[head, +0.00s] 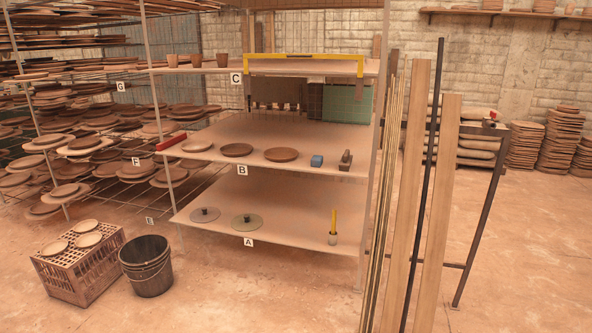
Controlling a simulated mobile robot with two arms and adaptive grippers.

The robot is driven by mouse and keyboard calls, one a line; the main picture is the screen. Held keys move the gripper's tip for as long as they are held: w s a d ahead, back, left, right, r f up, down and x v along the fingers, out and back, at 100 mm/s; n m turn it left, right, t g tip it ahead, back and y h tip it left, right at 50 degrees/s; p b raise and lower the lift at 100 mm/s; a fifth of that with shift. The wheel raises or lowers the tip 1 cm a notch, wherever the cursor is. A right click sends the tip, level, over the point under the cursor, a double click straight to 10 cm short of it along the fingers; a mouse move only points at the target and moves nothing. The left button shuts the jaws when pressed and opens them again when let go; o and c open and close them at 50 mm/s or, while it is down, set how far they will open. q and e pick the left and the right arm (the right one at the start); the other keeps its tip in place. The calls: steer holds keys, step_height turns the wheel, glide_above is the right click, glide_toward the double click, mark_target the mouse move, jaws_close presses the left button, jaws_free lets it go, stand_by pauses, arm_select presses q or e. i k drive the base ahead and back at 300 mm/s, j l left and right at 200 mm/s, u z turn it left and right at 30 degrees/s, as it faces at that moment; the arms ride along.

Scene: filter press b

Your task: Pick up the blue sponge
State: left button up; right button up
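The blue sponge (317,160) is a small blue block lying on the middle shelf, the one labelled B. A brown plate (281,155) lies to its left with a gap, and a small brown object with an upright part (346,160) stands to its right. Nothing covers the sponge. Neither of my grippers shows in the head view.
The shelf unit (215,137) has the narrow shelf C above and the lower shelf A below. Tall wooden planks (433,210) and thin poles stand close to its right end. A black bucket (147,266) and a crate (82,275) sit on the floor at the left.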

mark_target(316, 161)
steer(key=i, duration=1.9)
